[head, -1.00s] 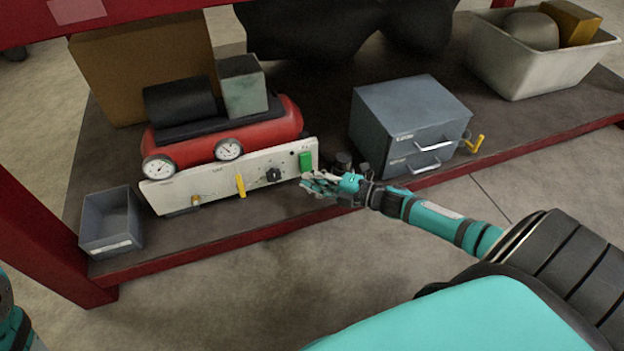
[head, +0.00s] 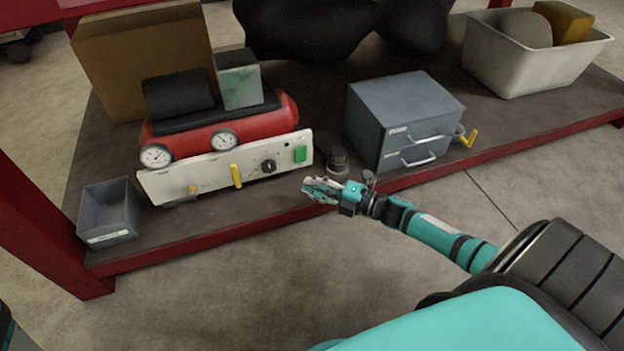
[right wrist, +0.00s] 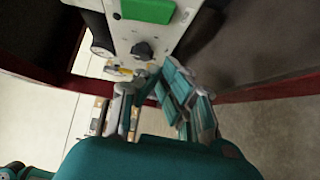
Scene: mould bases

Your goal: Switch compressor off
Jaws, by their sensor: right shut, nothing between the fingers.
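The red compressor (head: 270,120) sits on the low shelf at the left, with a pale control panel (head: 210,180) along its front. The panel carries a green switch (head: 300,154), a black knob (head: 268,167), a yellow lever (head: 236,176) and two gauges above it. My right gripper (head: 306,190) is shut and empty, in front of and below the panel's right end, apart from the green switch. The right wrist view shows the green switch (right wrist: 148,9) and the black knob (right wrist: 142,50) beyond the fingers (right wrist: 150,88). My left gripper is not in view.
A grey drawer cabinet (head: 375,125) with a yellow handle stands right of the compressor, a dark round object (head: 338,160) between them. A grey bin (head: 108,210) is at the left, a white tub (head: 520,65) at the far right. The red shelf edge (head: 180,248) runs below my gripper.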

